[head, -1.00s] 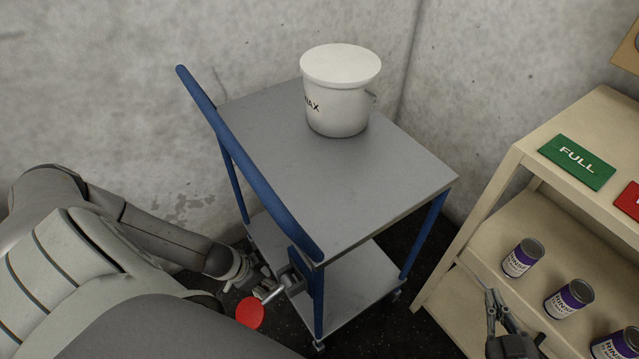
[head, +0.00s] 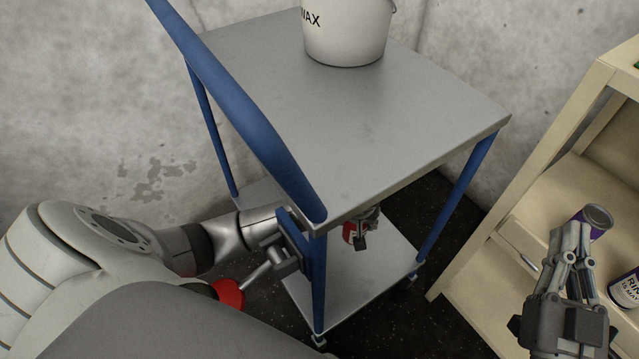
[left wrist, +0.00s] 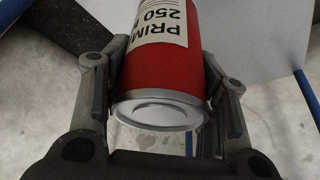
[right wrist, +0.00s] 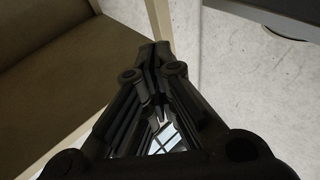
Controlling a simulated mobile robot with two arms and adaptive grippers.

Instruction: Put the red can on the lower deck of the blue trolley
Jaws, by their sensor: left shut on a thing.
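The red can (head: 349,231) is small and partly hidden in the head view, in the gap between the trolley's decks. In the left wrist view the red can (left wrist: 168,62) has a white label and a silver end. My left gripper (left wrist: 165,85) is shut on it, one finger on each side. The blue trolley has a grey upper deck (head: 350,120) and a grey lower deck (head: 375,272). The can appears held above the lower deck; I cannot tell whether it touches. My right gripper (head: 570,240) is empty, fingers together, in front of the shelf.
A white bucket (head: 345,32) stands on the upper deck. A red knob (head: 229,293) on a metal lever sticks out beside the near blue post (head: 318,285). A cream shelf (head: 500,225) with purple-labelled cans (head: 597,217) stands at right. Dark floor lies between.

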